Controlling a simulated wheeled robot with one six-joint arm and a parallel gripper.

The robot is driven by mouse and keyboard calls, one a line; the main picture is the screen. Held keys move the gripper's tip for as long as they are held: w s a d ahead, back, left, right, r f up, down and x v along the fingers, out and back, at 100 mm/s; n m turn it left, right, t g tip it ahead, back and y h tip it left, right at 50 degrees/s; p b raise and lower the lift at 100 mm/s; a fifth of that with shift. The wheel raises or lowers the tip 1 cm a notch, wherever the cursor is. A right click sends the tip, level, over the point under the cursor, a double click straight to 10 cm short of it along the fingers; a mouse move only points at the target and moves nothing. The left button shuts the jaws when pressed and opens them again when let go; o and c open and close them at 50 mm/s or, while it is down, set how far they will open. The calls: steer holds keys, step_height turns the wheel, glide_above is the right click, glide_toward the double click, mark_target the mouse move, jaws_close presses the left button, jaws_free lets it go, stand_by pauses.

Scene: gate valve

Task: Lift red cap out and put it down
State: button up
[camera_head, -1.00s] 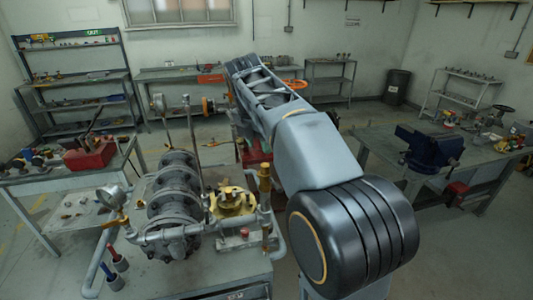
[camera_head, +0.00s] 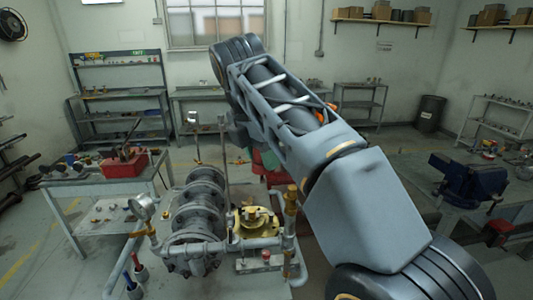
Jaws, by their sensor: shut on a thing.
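A small red cap-like piece (camera_head: 266,254) shows on a low grey block at the front of the bench, below the brass valve body (camera_head: 256,222). I cannot tell for sure whether it is the task's red cap. My arm crosses the middle of the view, with its elbow raised high near the window. My gripper is not visible; the arm's end is hidden behind the arm links, so whatever it holds is hidden too.
The grey flanged valve assembly (camera_head: 198,215) with a pressure gauge (camera_head: 141,207) fills the bench's left side. A brass upright fitting (camera_head: 291,208) stands at its right. A red toolbox (camera_head: 123,163) sits on the left table. A blue vise (camera_head: 470,178) is at right.

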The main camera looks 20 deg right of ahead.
steer(key=shift+r+p, duration=1.85)
steer(key=shift+p, duration=0.05)
